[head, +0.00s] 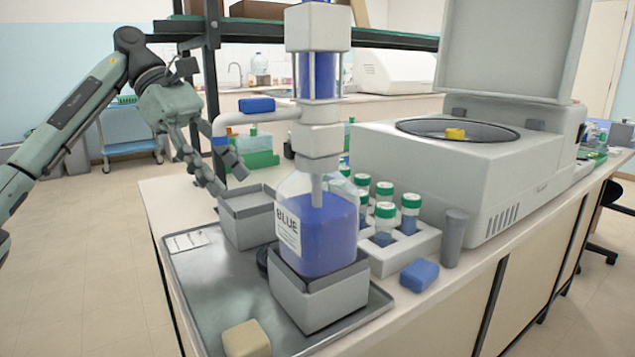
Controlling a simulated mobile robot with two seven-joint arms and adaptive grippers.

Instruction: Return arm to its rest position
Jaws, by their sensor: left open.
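My left arm comes in from the left, and its gripper (224,178) hangs open and empty above an open grey box holder (247,219) on the metal tray (200,278). Its fingers point down and to the right, and they look apart from the holder. To the right of the gripper, a bottle of blue liquid labelled BLUE (318,235) stands upright in a second grey holder (322,300), under a white dispenser (318,142). My right gripper is not in view.
A white rack (412,250) holds several green-capped tubes. A blue block (419,275) and a grey cylinder (456,238) stand beside it. An open-lidded centrifuge (460,170) fills the right. A tan block (246,339) sits at the tray's front. Open floor lies left of the bench.

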